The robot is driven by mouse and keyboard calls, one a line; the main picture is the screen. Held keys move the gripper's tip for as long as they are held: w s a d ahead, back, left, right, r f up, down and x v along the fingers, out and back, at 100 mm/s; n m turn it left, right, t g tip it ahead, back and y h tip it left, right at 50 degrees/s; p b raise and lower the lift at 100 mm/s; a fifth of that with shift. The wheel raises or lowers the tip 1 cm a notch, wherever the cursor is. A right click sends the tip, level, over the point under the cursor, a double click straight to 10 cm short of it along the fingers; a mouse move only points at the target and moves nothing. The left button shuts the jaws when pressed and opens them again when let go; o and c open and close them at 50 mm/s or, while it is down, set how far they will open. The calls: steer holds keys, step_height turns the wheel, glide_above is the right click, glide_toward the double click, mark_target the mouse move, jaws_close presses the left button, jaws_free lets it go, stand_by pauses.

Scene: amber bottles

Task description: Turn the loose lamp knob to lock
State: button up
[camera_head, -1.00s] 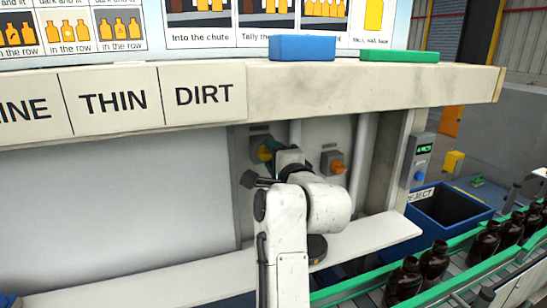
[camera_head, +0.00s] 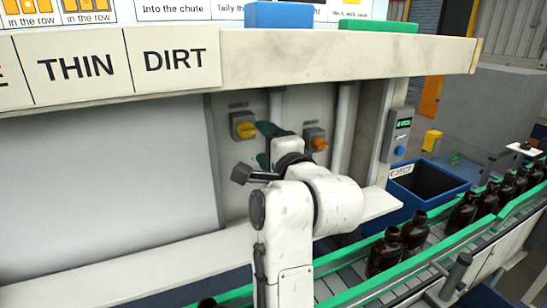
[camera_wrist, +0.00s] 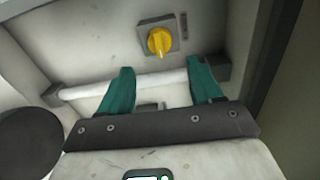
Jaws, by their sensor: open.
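A yellow knob (camera_head: 245,129) sits on a grey square plate on the panel under the shelf. The wrist view also shows the yellow knob (camera_wrist: 159,42), its pointer roughly toward the bottom of that picture. An orange knob (camera_head: 319,143) sits on a second plate to the right. Which knob is loose cannot be told. My gripper (camera_head: 265,143) is open, its green fingers spread and empty, just right of the yellow knob. In the wrist view the fingers of my gripper (camera_wrist: 162,66) are below the knob, clear of it, with a white lamp tube (camera_wrist: 130,84) crossing behind them.
A blue block (camera_head: 279,14) and a green block (camera_head: 365,25) lie on the ledge above. A control box (camera_head: 398,134) hangs right of the panel. A blue reject bin (camera_head: 428,182) and a conveyor with several amber bottles (camera_head: 385,252) are at right.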

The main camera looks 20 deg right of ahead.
steer(key=shift+s+b, duration=0.3)
steer(key=shift+s, duration=1.75)
steer(key=shift+f, duration=0.1)
